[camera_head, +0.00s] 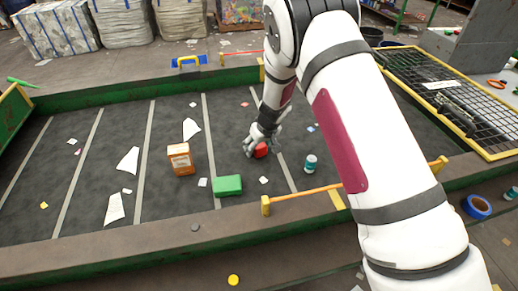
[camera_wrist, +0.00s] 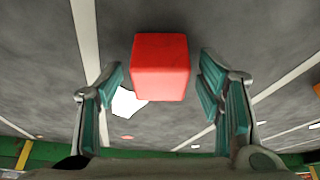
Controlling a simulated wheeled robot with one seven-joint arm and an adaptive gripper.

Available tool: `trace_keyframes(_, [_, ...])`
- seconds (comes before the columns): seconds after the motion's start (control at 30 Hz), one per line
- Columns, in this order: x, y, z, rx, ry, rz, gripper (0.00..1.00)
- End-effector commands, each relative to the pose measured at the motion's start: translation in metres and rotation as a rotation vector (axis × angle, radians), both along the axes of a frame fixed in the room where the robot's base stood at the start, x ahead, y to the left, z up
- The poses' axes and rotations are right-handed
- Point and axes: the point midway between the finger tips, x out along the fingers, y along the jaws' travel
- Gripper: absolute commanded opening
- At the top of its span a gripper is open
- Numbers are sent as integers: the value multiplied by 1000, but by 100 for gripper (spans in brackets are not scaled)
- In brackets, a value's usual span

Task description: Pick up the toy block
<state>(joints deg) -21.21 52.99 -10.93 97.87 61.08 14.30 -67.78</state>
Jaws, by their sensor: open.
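The toy block is a red cube. In the wrist view the red block (camera_wrist: 160,67) lies on the dark belt, between and slightly beyond the two fingertips of my gripper (camera_wrist: 163,78). The fingers are spread with a gap on each side of the block. In the head view the red block (camera_head: 261,150) shows partly behind my gripper (camera_head: 258,146), which is low over the belt. The gripper is open and holds nothing.
On the belt (camera_head: 80,190), a green block (camera_head: 228,185) and an orange box (camera_head: 180,159) lie left of my gripper, and a teal-and-white bottle (camera_head: 310,163) stands to its right. White scraps are scattered about. An orange rail (camera_head: 305,192) runs along the near edge.

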Motion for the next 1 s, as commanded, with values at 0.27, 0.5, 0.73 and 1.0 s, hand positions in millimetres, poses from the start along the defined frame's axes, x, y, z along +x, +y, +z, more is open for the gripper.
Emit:
trace_keyframes(0.27, [0, 0, 0, 0, 0, 0, 20])
trace_keyframes(0.5, [0, 0, 0, 0, 0, 0, 10])
trace_keyframes(0.73, [0, 0, 3, 0, 0, 1, 9])
trace_keyframes(1.0, [1, 1, 27, 1, -3, 2, 9])
